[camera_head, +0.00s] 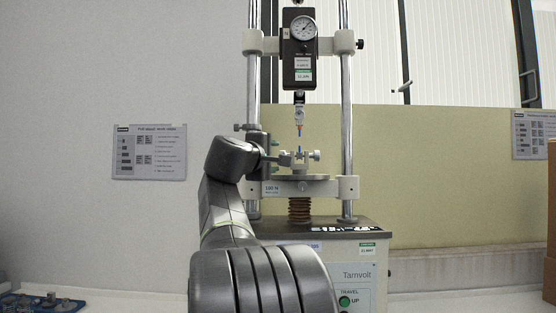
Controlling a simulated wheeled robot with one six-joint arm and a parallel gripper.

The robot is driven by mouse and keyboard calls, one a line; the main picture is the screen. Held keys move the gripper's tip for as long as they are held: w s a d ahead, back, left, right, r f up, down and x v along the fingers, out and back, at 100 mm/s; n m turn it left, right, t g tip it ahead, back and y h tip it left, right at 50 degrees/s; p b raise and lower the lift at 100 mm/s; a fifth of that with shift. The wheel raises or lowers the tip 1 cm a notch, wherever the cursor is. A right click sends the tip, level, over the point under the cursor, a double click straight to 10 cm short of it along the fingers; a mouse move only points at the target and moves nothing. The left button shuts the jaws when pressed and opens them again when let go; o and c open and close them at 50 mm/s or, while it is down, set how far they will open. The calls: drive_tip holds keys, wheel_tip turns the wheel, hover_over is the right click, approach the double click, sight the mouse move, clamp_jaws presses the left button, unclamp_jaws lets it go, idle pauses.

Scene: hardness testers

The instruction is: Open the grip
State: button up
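The tester's lower grip (301,160) is a small metal clamp with a side screw and knob (317,156) on its right. It stands on a round plate (300,178) on the lower crosshead. An upper grip (299,108) hangs above it from the force gauge, with a thin blue and orange piece (299,128) below. My arm reaches up from the bottom. My gripper (274,158) is at the left side of the lower grip. Its two green-tipped fingers look apart, one above the other, around the grip's left end. Contact with the grip cannot be told.
The tester has two chrome columns (346,110), a dial gauge (303,28) and a base (362,255) with a green UP button (344,301). A blue tray of parts (42,304) is at the lower left. A brown box edge (550,215) is at the right.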

drive_tip(key=v, duration=0.8)
drive_tip(key=shift+s, duration=0.4)
drive_tip(key=shift+a+r, duration=0.1)
drive_tip(key=r+g+p, duration=0.1)
drive_tip(key=r+p, duration=0.1)
drive_tip(key=p, duration=0.5)
drive_tip(key=r+n+g+p, duration=0.1)
drive_tip(key=r+p, duration=0.1)
drive_tip(key=p, duration=0.6)
drive_tip(key=w+r+g+y+p, duration=0.1)
drive_tip(key=r+p, duration=0.1)
drive_tip(key=p, duration=0.6)
drive_tip(key=shift+n+g, duration=0.3)
drive_tip(key=shift+g, duration=0.1)
drive_tip(key=shift+f, duration=0.15)
